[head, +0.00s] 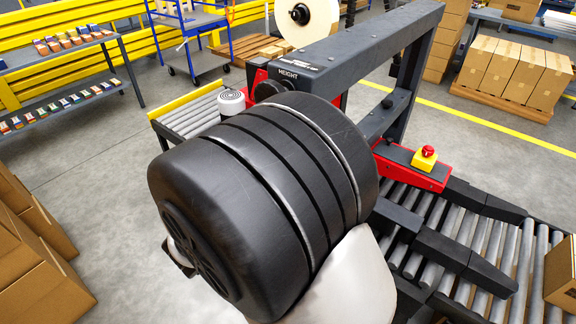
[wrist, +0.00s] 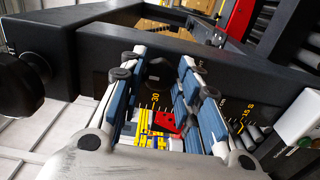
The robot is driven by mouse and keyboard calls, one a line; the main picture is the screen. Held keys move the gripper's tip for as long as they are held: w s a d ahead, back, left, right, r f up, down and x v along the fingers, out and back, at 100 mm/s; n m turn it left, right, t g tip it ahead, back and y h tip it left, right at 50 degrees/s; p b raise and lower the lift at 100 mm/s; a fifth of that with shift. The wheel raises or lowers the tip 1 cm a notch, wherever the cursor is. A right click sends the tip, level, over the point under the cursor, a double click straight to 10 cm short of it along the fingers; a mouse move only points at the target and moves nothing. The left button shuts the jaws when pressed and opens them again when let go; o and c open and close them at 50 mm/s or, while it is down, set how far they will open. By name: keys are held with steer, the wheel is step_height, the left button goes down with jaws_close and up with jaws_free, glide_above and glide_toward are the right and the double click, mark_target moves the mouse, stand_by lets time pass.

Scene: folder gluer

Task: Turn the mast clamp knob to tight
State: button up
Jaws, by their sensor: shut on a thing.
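In the wrist view the two blue-padded fingers of my gripper (wrist: 163,62) reach up to the dark beam of the machine. Between their tips is a small dark faceted knob (wrist: 159,76), which I take to be the mast clamp knob; the gripper is shut on it. Its tight or loose marking cannot be read. In the head view my arm's large black joint hides the gripper and the held knob.
A larger black round knob (wrist: 22,86) sticks out at the left of the wrist view. In the head view the dark frame (head: 400,55) rises beside a red emergency button (head: 428,151) on a yellow box. Conveyor rollers (head: 420,225) lie at the right.

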steer(key=o, duration=1)
steer(key=shift+o, duration=0.2)
steer(key=v, duration=1.2)
